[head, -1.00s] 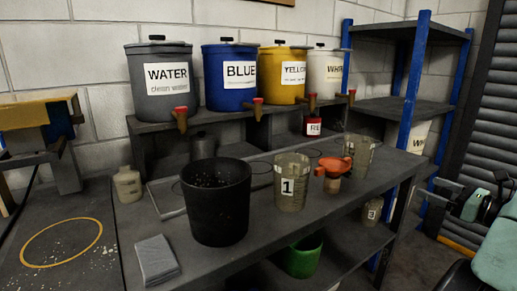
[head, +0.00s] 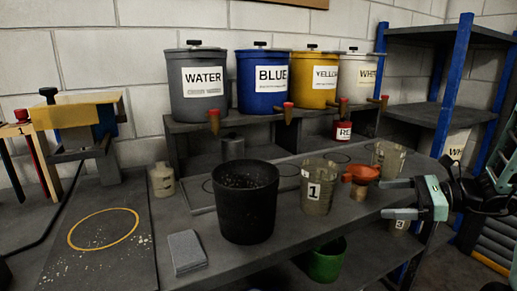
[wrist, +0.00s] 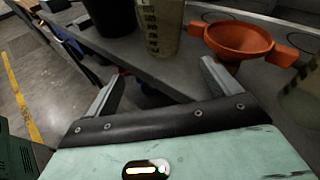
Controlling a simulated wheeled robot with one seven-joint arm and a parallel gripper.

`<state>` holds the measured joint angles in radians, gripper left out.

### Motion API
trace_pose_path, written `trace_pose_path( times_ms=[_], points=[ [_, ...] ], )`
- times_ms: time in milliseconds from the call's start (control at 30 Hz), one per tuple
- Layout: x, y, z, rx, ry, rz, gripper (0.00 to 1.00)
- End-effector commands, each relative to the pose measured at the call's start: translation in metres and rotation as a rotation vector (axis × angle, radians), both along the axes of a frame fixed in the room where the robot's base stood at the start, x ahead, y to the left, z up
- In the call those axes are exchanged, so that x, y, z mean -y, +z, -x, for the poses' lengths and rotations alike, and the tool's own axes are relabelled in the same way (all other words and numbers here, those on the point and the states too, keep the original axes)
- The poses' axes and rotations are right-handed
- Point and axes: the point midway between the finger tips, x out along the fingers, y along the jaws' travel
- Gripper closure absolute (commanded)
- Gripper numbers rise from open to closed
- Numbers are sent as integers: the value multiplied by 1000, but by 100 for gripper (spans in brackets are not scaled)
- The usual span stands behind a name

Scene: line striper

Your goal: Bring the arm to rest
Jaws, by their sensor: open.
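My gripper (head: 390,198) is at the right of the head view, off the front right edge of the bench. Its two fingers are spread apart with nothing between them. In the wrist view my gripper (wrist: 160,85) is also open and empty, with the bench edge beyond its fingertips. The orange funnel (head: 361,173) is just left of the fingers and not held; it also shows in the wrist view (wrist: 238,40). The measuring cup marked 1 (head: 318,190) stands left of the funnel.
A black bucket (head: 246,205) stands on the bench (head: 300,238). A grey block (head: 187,252) lies left of it. Paint containers marked water (head: 198,105), blue (head: 262,98), yellow (head: 313,90) and white line the raised shelf. A blue-posted rack (head: 450,90) stands right. A green bucket (head: 325,262) sits below.

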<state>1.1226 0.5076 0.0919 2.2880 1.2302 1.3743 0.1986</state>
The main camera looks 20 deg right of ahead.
Motion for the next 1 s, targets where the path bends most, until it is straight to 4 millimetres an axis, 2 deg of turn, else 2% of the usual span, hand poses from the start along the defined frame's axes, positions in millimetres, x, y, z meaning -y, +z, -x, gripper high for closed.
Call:
trace_pose_path(
  times_ms=[33, 100, 200, 300, 400, 500, 700, 900, 1000],
  points=[
    [-36, 7, -6, -10, 129, 54, 11],
    [-82, 9, -7, -20, 307, 139, 11],
    [-141, 11, 2, -16, 558, 269, 11],
    [-189, 11, 20, 14, 805, 409, 11],
    [-229, 12, 42, 69, 1046, 553, 11],
    [-260, 13, 65, 152, 1283, 701, 11],
    [-305, 19, 107, 416, 1723, 996, 11],
    [-338, 31, 137, 789, 2072, 1256, 11],
    [-350, 36, 147, 955, 2177, 1341, 11]
  ],
)
